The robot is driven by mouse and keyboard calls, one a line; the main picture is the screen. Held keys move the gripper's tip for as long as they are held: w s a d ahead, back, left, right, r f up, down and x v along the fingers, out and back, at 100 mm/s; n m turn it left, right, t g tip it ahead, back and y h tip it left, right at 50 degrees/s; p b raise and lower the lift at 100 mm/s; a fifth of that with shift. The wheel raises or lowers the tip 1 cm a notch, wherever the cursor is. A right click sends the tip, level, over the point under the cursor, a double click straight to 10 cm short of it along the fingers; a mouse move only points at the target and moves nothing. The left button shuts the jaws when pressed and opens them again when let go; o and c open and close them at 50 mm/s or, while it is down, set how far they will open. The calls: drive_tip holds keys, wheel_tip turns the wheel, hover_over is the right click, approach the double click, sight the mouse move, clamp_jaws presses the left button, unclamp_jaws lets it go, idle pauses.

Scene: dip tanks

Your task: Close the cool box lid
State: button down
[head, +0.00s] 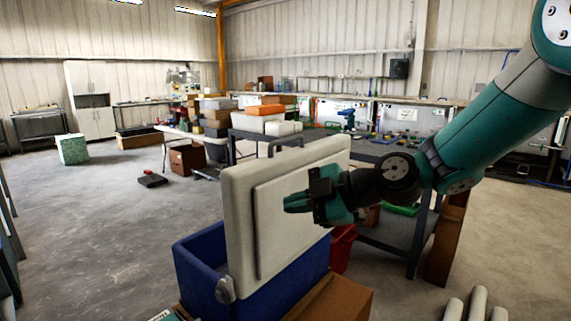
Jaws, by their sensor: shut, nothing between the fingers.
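The cool box (200,262) is blue and stands low in the middle of the head view. Its white lid (240,205) is open and stands roughly upright, with its inner panel facing me and a handle at its top edge. A round grey hinge or latch piece (225,290) shows at the box's near corner. My gripper (290,204) is shut and empty. It appears in front of the lid's inner face, towards its right half; I cannot tell whether it touches the lid. Part of the box's inside is hidden by the lid.
A cardboard box (335,298) sits beside the cool box at the lower right. A grey table (410,238) and a red bin (342,247) stand behind it. White finger-like shapes (475,305) show at the bottom right. The floor on the left is mostly open.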

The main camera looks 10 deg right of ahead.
drive_tip(key=w+d+n+t, duration=0.4)
drive_tip(key=w+d+t, duration=0.3)
drive_tip(key=w+d, duration=0.35)
drive_tip(key=p, duration=0.9)
approach(277, 161)
drive_tip(key=shift+h, duration=0.4)
drive_tip(key=x, duration=0.6)
drive_tip(key=shift+w+a+r, duration=0.15)
drive_tip(key=shift+a+r, duration=0.15)
drive_tip(key=shift+a, duration=0.15)
drive_tip(key=shift+w+a+f, duration=0.2)
drive_tip(key=shift+w, duration=0.1)
drive_tip(key=shift+w, duration=0.1)
